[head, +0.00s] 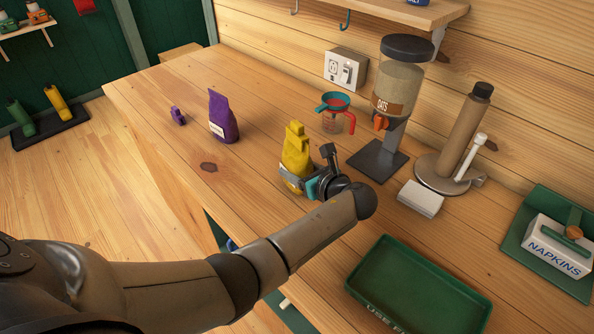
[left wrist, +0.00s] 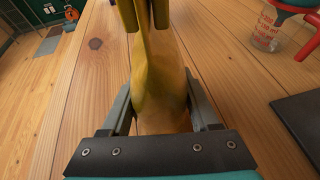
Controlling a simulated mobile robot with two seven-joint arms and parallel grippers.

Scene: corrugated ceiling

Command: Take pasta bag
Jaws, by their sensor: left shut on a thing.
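A yellow bag (head: 297,150) with a clipped or folded top stands upright on the wooden counter; I take it to be the pasta bag, though no label is readable. My left gripper (head: 298,180) is shut on its lower part, with one finger on each side. In the left wrist view the bag (left wrist: 160,85) fills the space between the fingers (left wrist: 160,115). I cannot tell whether its base touches the counter. A purple bag (head: 223,117) with a pale label stands to the left, apart from the gripper. My right gripper is not in view.
A measuring cup with a teal funnel (head: 334,101) and an oats dispenser (head: 397,90) stand behind. A white block (head: 420,199), green tray (head: 385,263), paper-towel holder (head: 465,140) and napkin holder (head: 556,246) are to the right. The counter's left part is mostly clear.

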